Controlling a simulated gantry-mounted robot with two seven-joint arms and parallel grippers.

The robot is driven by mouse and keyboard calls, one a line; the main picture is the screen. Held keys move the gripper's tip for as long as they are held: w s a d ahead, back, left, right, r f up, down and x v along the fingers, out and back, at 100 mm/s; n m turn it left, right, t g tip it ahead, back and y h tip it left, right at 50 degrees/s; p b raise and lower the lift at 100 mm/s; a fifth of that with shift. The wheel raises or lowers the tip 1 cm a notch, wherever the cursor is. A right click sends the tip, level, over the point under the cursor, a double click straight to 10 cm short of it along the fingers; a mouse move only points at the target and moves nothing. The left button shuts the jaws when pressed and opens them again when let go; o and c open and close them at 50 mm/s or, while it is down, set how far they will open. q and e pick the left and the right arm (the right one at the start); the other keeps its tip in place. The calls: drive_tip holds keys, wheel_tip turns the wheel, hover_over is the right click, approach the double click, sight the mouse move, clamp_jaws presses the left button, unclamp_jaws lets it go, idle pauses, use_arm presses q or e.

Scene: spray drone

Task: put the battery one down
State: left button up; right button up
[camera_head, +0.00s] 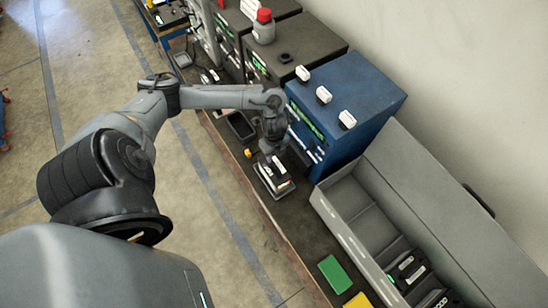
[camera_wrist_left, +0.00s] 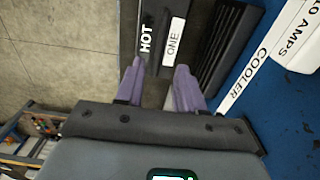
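Battery one is a dark block with white HOT and ONE labels (camera_wrist_left: 172,40) in the left wrist view. In the head view a labelled block (camera_head: 277,174), which seems to be the same battery, is at a small grey tray (camera_head: 262,188) on the dark bench. My left gripper (camera_wrist_left: 160,66) points at the battery's near end, with one purple fingertip by each side of it. In the head view the left gripper (camera_head: 271,150) is directly above the block. Whether the fingers press on it or stand apart is unclear. My right gripper is not in view.
A blue box (camera_head: 345,105) marked COOLER stands close beside the gripper. A black tray (camera_head: 240,126) lies behind it. A long grey bin (camera_head: 350,215) with black items stands at the front right, by a green block (camera_head: 335,274). Bench between is clear.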

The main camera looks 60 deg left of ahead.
use_arm(q)
wheel_tip(320, 180, up, 5)
drive_tip(key=w+d+n+t+h, duration=0.3)
drive_tip(key=d+t, duration=0.3)
drive_tip(key=d, duration=1.7)
drive_tip(key=s+a+r+n+g+y, duration=0.2)
drive_tip(key=s+r+n, duration=0.4)
drive_tip(key=s+n, duration=0.5)
drive_tip(key=shift+a+r+n+y+p, duration=0.15)
drive_tip(key=shift+a+n+y+p, duration=0.2)
drive_tip(key=shift+a, duration=0.25)
wheel_tip(320, 180, up, 5)
drive_tip(key=p, duration=0.4)
drive_tip(key=shift+p, duration=0.3)
